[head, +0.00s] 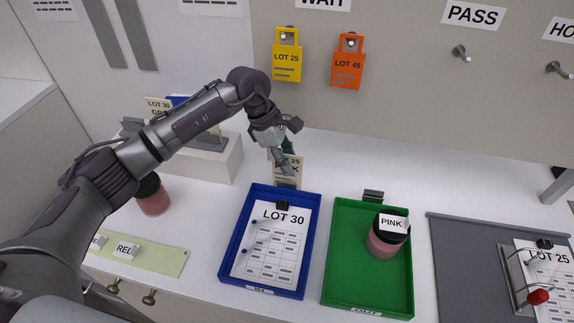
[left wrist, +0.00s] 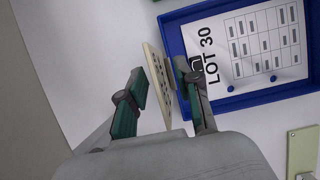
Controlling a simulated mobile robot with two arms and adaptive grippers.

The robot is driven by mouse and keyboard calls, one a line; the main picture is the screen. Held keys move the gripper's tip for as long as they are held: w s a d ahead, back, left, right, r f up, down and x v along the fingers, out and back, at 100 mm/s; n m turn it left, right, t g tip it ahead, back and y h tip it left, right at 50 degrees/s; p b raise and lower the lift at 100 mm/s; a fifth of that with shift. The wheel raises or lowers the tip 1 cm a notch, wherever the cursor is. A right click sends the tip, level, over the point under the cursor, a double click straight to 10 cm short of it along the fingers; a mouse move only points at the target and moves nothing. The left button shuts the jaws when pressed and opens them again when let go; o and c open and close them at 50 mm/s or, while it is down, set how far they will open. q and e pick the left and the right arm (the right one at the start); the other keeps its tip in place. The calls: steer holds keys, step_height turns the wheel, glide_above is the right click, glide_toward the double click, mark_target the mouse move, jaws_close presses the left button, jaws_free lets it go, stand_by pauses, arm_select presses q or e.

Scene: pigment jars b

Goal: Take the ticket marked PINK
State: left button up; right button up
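A cream ticket (head: 289,168) stands upright behind the blue tray in the head view. Its visible print reads "25" and a final "K"; the rest is hidden by my left gripper (head: 284,157). In the left wrist view the ticket (left wrist: 158,82) shows nearly edge-on between the two fingers of my left gripper (left wrist: 162,90). The fingers are apart, with a gap visible on the left finger's side. A pink jar (head: 381,243) with a black lid stands in the green tray, with a small white label reading PINK (head: 391,222) on it. My right gripper is in neither view.
The blue tray (head: 231,265) holds a LOT 30 sheet. The green tray (head: 345,290) is right of it. A rack (head: 212,160) with a LOT 30 card (head: 157,106) and another pink jar (head: 152,197) are at left. Yellow (head: 286,55) and orange (head: 347,68) tags hang behind.

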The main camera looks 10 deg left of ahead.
arm_select(q)
steer(key=shift+x, duration=0.9)
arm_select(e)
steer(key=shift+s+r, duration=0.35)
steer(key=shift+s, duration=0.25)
arm_select(q)
jaws_close()
